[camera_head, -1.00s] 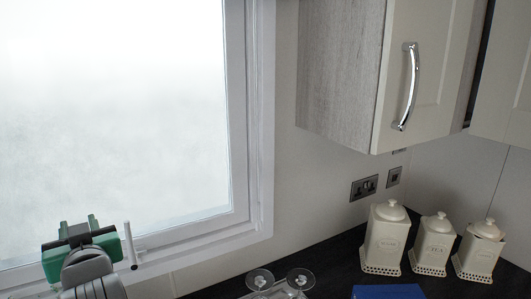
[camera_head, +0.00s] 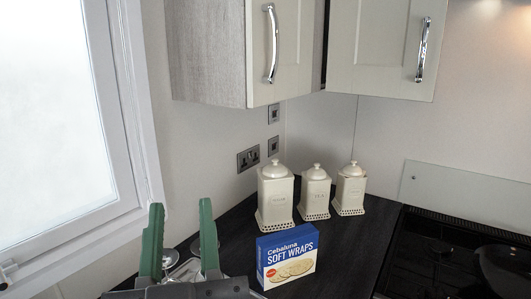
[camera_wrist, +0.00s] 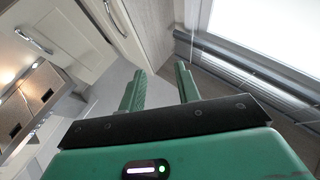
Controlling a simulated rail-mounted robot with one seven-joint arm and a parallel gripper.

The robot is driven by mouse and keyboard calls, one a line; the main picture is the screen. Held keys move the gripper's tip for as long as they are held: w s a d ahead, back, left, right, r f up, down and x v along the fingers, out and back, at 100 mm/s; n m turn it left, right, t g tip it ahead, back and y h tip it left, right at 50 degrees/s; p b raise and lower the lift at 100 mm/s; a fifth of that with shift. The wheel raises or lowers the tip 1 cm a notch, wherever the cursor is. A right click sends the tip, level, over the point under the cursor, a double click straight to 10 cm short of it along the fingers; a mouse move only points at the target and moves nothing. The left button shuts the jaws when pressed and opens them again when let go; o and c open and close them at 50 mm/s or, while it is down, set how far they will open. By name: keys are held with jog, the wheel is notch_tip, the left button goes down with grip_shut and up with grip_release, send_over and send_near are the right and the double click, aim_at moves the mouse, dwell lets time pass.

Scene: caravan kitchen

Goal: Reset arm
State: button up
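My gripper (camera_head: 180,240) shows at the lower left of the head view, its two green fingers pointing up and apart with nothing between them. In the wrist view the fingers (camera_wrist: 160,90) also stand apart and empty, with the wall behind them. From the head view, the gripper is in front of the dark worktop, left of the blue box. The rest of my arm is mostly out of the frame.
A blue Soft Wraps box (camera_head: 287,256) stands on the dark worktop (camera_head: 348,240). Behind it are three cream canisters (camera_head: 276,197). A hob with a pan (camera_head: 503,268) is at right. Wall cabinets (camera_head: 385,50) hang above; a window (camera_head: 60,120) is at left.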

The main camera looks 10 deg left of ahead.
jog(key=s+d+f+m+t+h+b, duration=0.1)
jog(key=s+d+m+h, duration=0.1)
jog(key=d+h, duration=0.3)
jog(key=s+d+m+t+h+b, duration=0.1)
jog(key=s+d+m+h, duration=0.15)
jog(key=d, duration=0.45)
notch_tip(320, 180, up, 17)
jog(key=a+p, duration=0.1)
jog(key=p, duration=1.6)
jog(key=shift+a+r+n+y, duration=0.15)
jog(key=shift+n+y, duration=0.2)
jog(key=shift+y, duration=0.1)
